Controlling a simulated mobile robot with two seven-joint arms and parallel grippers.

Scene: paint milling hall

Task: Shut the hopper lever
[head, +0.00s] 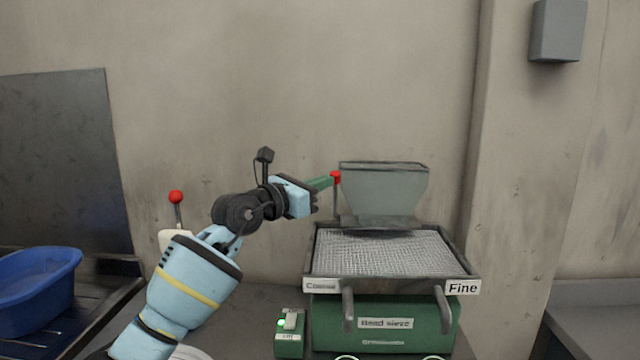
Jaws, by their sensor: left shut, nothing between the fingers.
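The grey hopper (384,190) stands behind the sieve tray at the right of centre in the head view. At its left side is a lever with a red end (336,177); a thin upright rod shows just below the red end. A short green bar (321,183) runs from the red end towards my left gripper (315,198). My left gripper is shut and empty, just left of the lever; the picture does not show clearly whether it touches it. My right gripper is not in view.
A green bead sieve machine (382,340) carries a mesh tray (385,250) labelled Coarse and Fine. A small green switch box (290,340) stands at its left. Another red-knobbed lever (177,205) stands behind my left arm. A blue basin (40,290) is at far left.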

